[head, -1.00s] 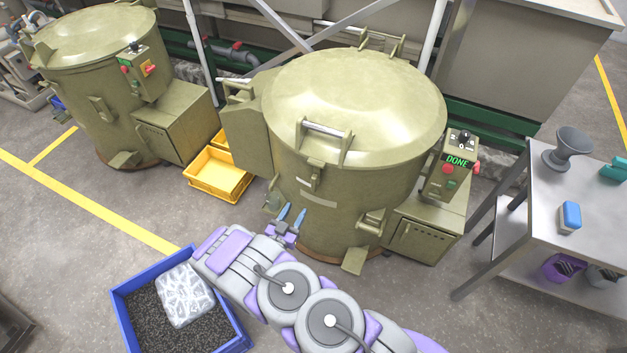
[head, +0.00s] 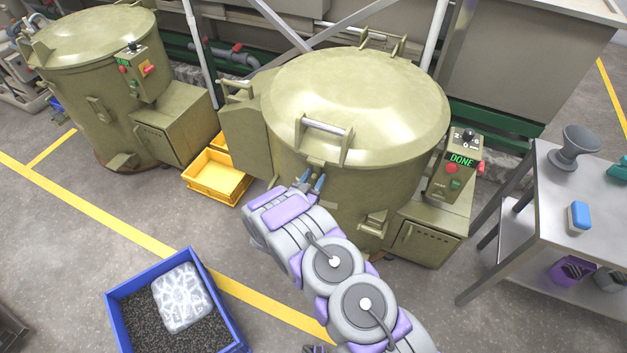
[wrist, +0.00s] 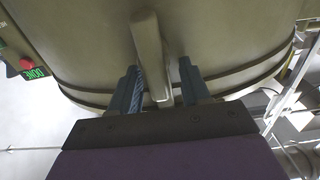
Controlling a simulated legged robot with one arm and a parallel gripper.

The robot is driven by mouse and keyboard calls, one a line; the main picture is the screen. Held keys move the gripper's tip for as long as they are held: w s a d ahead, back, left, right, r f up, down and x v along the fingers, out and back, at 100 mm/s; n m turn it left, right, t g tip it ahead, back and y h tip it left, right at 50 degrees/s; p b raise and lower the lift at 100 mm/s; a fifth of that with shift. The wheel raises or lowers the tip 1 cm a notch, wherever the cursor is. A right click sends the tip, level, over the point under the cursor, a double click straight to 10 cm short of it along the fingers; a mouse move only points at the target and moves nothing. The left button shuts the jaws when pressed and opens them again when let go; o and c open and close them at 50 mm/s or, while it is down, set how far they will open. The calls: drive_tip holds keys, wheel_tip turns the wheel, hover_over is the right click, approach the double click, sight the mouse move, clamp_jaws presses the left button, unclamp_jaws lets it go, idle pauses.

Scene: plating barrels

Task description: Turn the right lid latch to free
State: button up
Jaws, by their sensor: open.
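The nearer olive barrel (head: 395,185) has a domed round lid (head: 350,90), closed on top. A lid handle (head: 325,125) with two brackets is at the lid's front edge. My gripper (head: 312,183) is at the barrel's front, just below that handle. In the wrist view my gripper (wrist: 163,85) is open, its two dark fingers apart. An olive bar (wrist: 150,55) stands between the fingers, close in front of the barrel wall. I cannot tell whether the bar is the right lid latch, or whether the fingers touch it.
A control box (head: 455,170) showing "DONE" is on the barrel's right. A metal table (head: 560,190) stands further right. A blue crate (head: 232,320) of dark granules holding a clear bag is at the lower left. A yellow crate (head: 205,193) is beside the barrel.

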clamp_jaws()
idle(0.5)
